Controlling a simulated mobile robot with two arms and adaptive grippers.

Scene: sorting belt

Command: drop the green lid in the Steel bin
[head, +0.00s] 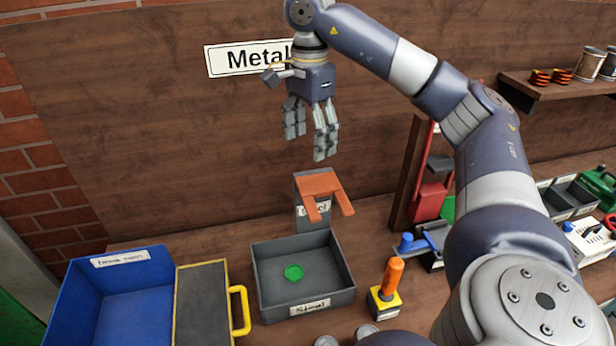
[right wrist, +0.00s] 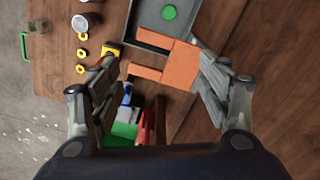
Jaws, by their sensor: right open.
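The green lid (head: 293,272) lies flat on the floor of the dark grey Steel bin (head: 335,284), a little left of its middle. The lid also shows in the right wrist view (right wrist: 169,12), inside the bin (right wrist: 151,36) at the top edge. My right gripper (head: 308,145) is open and empty, pointing down, well above and behind the bin. In the right wrist view its fingers (right wrist: 165,100) are spread wide, with nothing between them. My left gripper is not in either view.
An orange forked piece (head: 321,186) stands on a grey post behind the bin, below my right gripper. A blue bin (head: 88,297) and a dark panel with a yellow handle (head: 240,311) are left. An orange-handled tool (head: 391,277) stands right. Shelves and a red tool crowd the right side.

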